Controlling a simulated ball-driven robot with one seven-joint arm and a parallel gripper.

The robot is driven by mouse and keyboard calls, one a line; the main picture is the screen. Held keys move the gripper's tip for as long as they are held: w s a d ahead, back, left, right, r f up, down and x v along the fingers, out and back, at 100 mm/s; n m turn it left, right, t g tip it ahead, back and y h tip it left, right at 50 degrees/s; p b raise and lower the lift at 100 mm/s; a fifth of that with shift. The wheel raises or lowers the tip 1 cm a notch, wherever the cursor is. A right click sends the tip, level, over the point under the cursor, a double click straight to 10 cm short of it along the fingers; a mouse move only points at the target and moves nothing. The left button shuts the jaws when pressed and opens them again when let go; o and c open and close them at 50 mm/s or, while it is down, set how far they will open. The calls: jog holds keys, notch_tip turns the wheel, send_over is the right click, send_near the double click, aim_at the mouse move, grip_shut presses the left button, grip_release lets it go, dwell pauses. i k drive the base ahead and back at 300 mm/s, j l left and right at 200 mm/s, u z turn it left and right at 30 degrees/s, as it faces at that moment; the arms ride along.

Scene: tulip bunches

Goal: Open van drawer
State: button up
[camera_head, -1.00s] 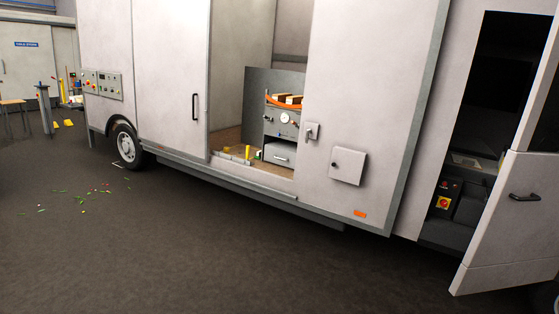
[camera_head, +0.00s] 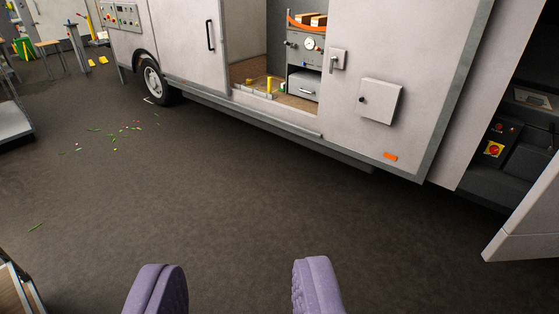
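The van (camera_head: 400,45) stands across the back with its side doorway open. Inside, a grey drawer (camera_head: 304,87) with a handle sits shut at the bottom of a grey cabinet (camera_head: 305,55). My gripper (camera_head: 237,280) shows at the bottom edge as two purple padded fingers set wide apart. It is open, with only bare floor seen between the fingers. It is well short of the van and touches nothing visible.
The dark floor (camera_head: 220,200) before the van is mostly clear, with small green and red bits (camera_head: 125,132) at left. A van door (camera_head: 525,225) stands open at right. Yellow and light blocks (camera_head: 268,88) lie inside the doorway. A wooden-topped item (camera_head: 15,290) is at lower left.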

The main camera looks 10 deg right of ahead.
aim_at(305, 89)
jog(key=i+l, duration=0.25)
jog(key=i, duration=0.25)
jog(key=i+l, duration=0.25)
jog(key=i, duration=0.2)
jog(key=i+l, duration=0.25)
jog(key=i, duration=0.25)
jog(key=i+l+z, duration=0.1)
jog(key=i+l, duration=0.15)
jog(key=i, duration=0.2)
jog(key=i+j+u, duration=0.1)
jog(key=i, duration=0.7)
jog(key=i+u, duration=0.1)
jog(key=i, duration=0.75)
jog(key=i+u, duration=0.1)
jog(key=i, duration=0.7)
jog(key=i+l+u, duration=0.15)
jog(key=i, duration=0.65)
jog(key=i+l, duration=0.15)
jog(key=i, duration=0.3)
jog(key=i+l, duration=0.15)
jog(key=i, duration=0.25)
jog(key=i+l+z, duration=0.1)
jog(key=i, duration=0.35)
